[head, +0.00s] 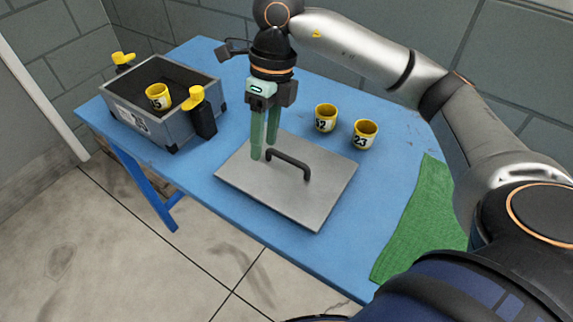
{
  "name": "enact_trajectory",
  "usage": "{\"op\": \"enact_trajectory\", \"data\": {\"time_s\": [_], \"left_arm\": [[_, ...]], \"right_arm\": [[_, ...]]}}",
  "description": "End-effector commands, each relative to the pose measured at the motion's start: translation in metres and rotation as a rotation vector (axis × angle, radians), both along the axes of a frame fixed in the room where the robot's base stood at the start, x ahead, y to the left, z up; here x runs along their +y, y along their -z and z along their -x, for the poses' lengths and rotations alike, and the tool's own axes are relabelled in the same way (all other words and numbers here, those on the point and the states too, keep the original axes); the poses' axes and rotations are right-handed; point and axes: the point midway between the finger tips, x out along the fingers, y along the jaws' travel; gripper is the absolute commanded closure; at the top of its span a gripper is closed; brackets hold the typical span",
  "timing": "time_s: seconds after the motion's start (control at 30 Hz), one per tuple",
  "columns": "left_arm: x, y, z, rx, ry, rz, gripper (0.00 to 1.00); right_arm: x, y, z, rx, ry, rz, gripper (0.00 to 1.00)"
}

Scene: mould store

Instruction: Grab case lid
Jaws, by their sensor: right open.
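The case lid (262,190) is a flat grey metal plate lying on the blue table, with a dark arched handle (290,161) on its top. My right gripper (264,151) points down over the lid's back left part, just left of the handle. Its green fingers are a little apart and hold nothing. I cannot tell whether the fingertips touch the plate. The open grey case (180,138) stands at the left of the table with a yellow numbered cup (158,96) inside. My left gripper is not in view.
Two yellow numbered cups, one marked 52 (325,117) and one marked 23 (364,134), stand behind the lid to the right. Black-and-yellow clamps (202,112) flank the case. A green mat (422,215) lies at the right of the blue table (203,183).

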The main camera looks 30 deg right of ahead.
Motion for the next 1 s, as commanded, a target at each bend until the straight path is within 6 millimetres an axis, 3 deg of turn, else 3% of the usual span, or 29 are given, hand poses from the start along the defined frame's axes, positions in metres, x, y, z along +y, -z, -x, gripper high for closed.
{"op": "enact_trajectory", "data": {"time_s": [0.03,0.1,0.23,0.5,0.77,1.0], "left_arm": [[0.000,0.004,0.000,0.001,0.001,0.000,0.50],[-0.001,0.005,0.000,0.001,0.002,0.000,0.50],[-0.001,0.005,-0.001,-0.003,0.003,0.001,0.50],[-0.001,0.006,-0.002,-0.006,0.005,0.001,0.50],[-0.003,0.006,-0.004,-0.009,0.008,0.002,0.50],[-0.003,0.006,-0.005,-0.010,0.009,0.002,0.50]], "right_arm": [[-0.018,-0.005,-0.005,-0.026,0.028,0.071,0.48],[-0.036,-0.012,-0.008,-0.045,0.058,0.143,0.48],[-0.052,-0.013,-0.010,-0.057,0.087,0.206,0.48],[-0.053,0.034,-0.009,-0.056,0.087,0.210,0.48],[-0.052,0.057,-0.009,-0.057,0.085,0.208,0.48],[-0.052,0.091,-0.004,-0.055,0.085,0.208,0.48]]}}
